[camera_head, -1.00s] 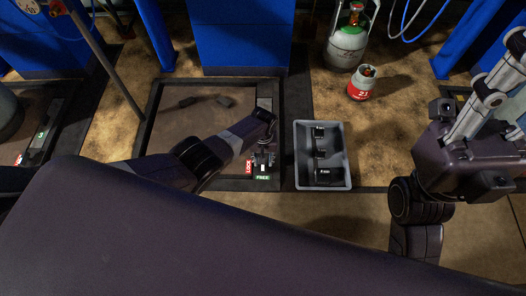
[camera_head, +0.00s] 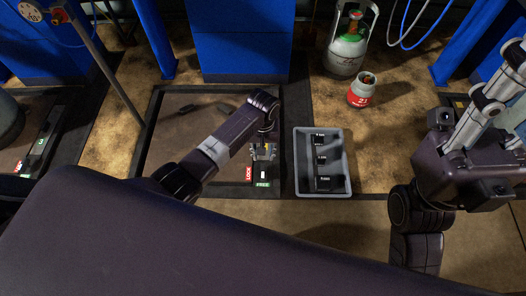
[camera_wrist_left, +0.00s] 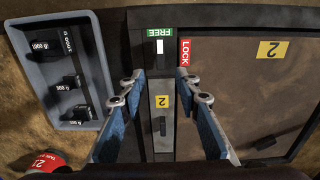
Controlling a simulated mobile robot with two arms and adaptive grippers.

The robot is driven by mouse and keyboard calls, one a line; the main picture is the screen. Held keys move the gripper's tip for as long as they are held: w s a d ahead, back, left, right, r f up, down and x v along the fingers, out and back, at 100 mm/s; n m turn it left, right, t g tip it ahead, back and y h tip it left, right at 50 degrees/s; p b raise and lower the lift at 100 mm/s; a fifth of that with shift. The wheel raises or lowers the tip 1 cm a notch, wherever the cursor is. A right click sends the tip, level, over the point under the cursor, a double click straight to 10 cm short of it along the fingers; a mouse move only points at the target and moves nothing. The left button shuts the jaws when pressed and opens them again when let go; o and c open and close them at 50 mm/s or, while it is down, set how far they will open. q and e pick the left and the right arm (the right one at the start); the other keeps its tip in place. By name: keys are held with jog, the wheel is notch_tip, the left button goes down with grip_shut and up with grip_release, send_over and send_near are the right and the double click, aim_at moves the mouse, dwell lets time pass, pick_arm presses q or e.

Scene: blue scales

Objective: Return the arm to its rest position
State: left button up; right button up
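My left arm reaches over a floor scale, with its left gripper (camera_head: 263,152) above the scale's edge strip. In the left wrist view the gripper (camera_wrist_left: 159,82) is open, its two fingers apart with nothing between them. Beyond the fingertips is the lock slider (camera_wrist_left: 159,47), a white mark beside the green FREE label (camera_wrist_left: 160,31). The red LOCK label (camera_wrist_left: 186,52) is to one side. My right arm (camera_head: 470,150) is at the right of the head view, with silver links pointing up and right; its fingertips are not clear.
A grey tray (camera_head: 299,176) with several black weights stands right of the scale platform (camera_head: 165,155). A small red and white cylinder (camera_head: 362,90) and a larger green and white one (camera_head: 346,50) stand behind it. Blue posts and a slanting pole (camera_head: 100,60) flank the scale.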

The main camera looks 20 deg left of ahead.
pick_arm(q)
jog(key=shift+r, duration=0.5)
